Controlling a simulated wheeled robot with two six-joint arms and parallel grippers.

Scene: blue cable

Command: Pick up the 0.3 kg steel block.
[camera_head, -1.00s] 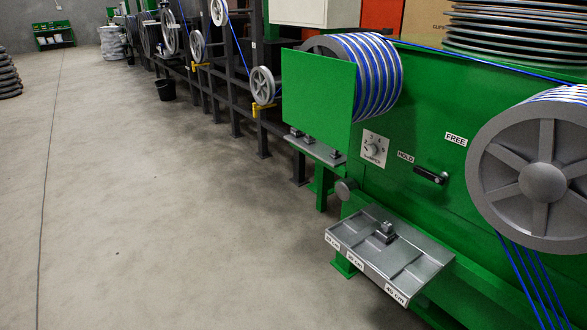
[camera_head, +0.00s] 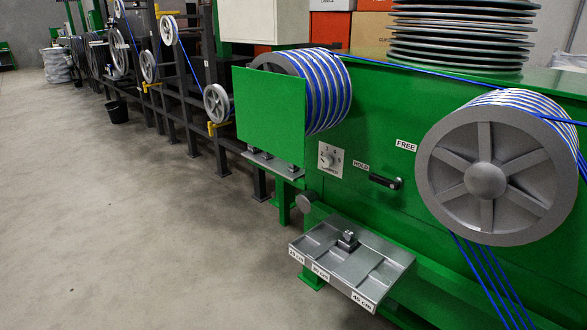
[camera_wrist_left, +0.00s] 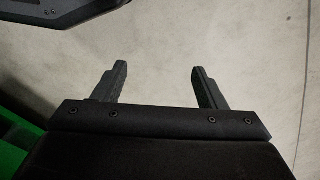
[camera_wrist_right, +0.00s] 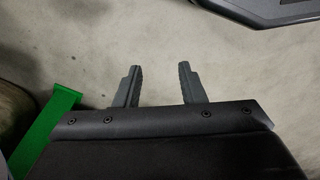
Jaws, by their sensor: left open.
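A small dark steel block (camera_head: 347,241) with a knob on top sits on a grey metal tray (camera_head: 385,270) fixed to the front of the green machine. The tray has compartments and length labels along its front edge. Neither gripper shows in the head view. My left gripper (camera_wrist_left: 162,85) is open and empty over bare concrete floor in the left wrist view. My right gripper (camera_wrist_right: 160,85) has its fingers apart with nothing between them, also over floor, in the right wrist view. The block is in neither wrist view.
The green machine (camera_head: 345,190) carries a large grey wheel (camera_head: 455,190) with blue cable, a black lever (camera_head: 384,181), a dial (camera_head: 330,159) and a green guard plate (camera_head: 268,108). A black bucket (camera_head: 116,111) stands farther back. The floor at left is clear.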

